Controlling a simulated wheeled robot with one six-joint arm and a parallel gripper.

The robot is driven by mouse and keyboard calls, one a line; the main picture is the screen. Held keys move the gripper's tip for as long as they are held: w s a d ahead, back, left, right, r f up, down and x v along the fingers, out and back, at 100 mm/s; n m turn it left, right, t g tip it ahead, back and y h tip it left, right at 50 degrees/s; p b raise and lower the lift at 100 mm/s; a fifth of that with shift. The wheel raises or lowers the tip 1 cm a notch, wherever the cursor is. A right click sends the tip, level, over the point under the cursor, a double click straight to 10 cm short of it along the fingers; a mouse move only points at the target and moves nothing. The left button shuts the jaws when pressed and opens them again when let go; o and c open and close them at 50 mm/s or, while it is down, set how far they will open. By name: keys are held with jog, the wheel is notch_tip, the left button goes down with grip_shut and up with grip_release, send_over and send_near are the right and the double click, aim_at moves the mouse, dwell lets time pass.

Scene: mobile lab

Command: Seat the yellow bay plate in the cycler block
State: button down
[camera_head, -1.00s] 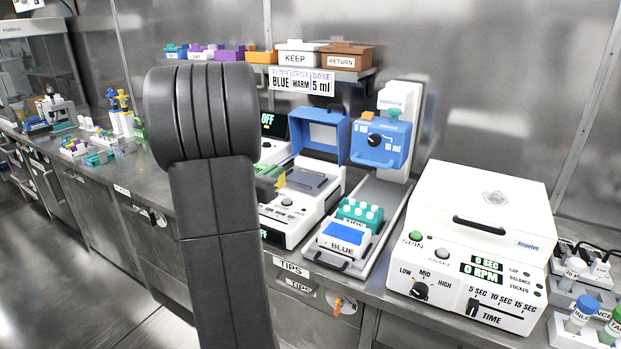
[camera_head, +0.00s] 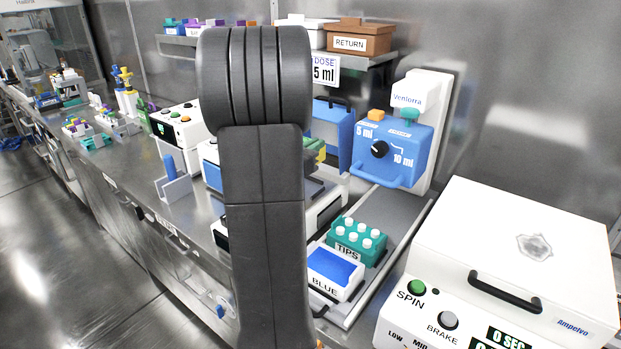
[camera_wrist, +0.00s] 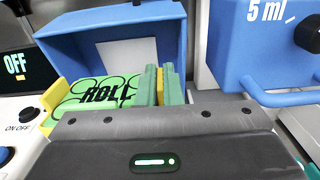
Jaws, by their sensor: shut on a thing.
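The yellow bay plate (camera_wrist: 49,121) has yellow edges and a green top marked ROLL with ring outlines. My gripper (camera_wrist: 161,82) is shut on a yellow upright part of it, between two green fingers. In the head view a bit of the green and yellow held load (camera_head: 316,150) shows past my arm, which hides the rest. The cycler's blue lid (camera_wrist: 75,45) stands open behind the plate. It also shows in the head view (camera_head: 338,130). The white cycler body (camera_head: 325,212) is largely behind my arm. The block's seat is hidden, so I cannot tell whether the plate touches it.
The blue dosing head (camera_head: 392,150) with its handle stands close on the right. Before it are the teal TIPS rack (camera_head: 352,240) and the BLUE trough (camera_head: 335,272). A white centrifuge (camera_head: 520,250) fills the right. A shelf with the RETURN box (camera_head: 357,40) is behind.

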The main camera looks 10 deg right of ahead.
notch_tip(320, 180, down, 9)
jog(key=shift+r, duration=0.15)
dwell(0.4)
jog(key=shift+b, duration=0.35)
jog(key=c, duration=1.6)
grip_release()
jog(key=shift+a+r, duration=0.1)
jog(key=shift+a, duration=0.05)
jog(key=v, duration=1.2)
jog(key=shift+b, duration=0.4)
